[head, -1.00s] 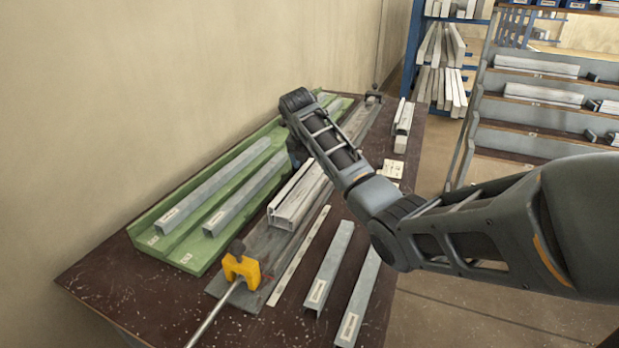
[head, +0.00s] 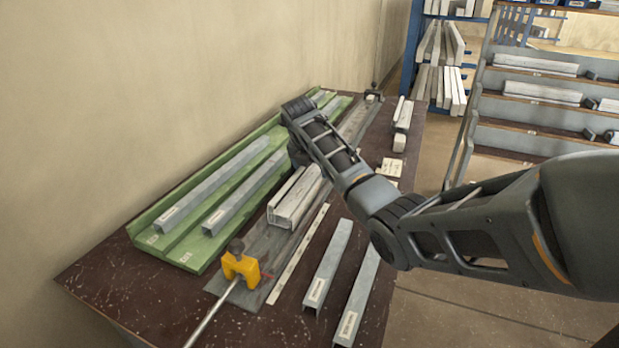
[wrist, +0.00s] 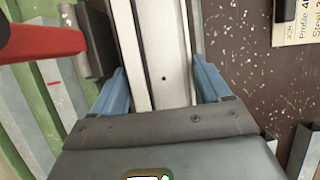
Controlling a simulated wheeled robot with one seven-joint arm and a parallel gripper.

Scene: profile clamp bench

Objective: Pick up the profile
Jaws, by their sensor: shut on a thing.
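A pale metal profile (head: 297,207) lies lengthwise over the grey base strip (head: 256,250) in the middle of the bench, its near end toward me. Its far part is hidden behind my arm in the head view. In the wrist view the profile (wrist: 160,45) runs between the two blue fingers of my gripper (wrist: 160,78), which is shut on it with one finger along each side. My gripper is mostly hidden by my own arm in the head view. I cannot tell whether the profile is clear of the strip.
A green tray (head: 150,226) with several grey profiles lies left of the strip. A yellow clamp (head: 240,267) stands at its near end. Two grey profiles (head: 327,262) (head: 357,300) lie on the right. A red part (wrist: 40,42) is close left of my gripper.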

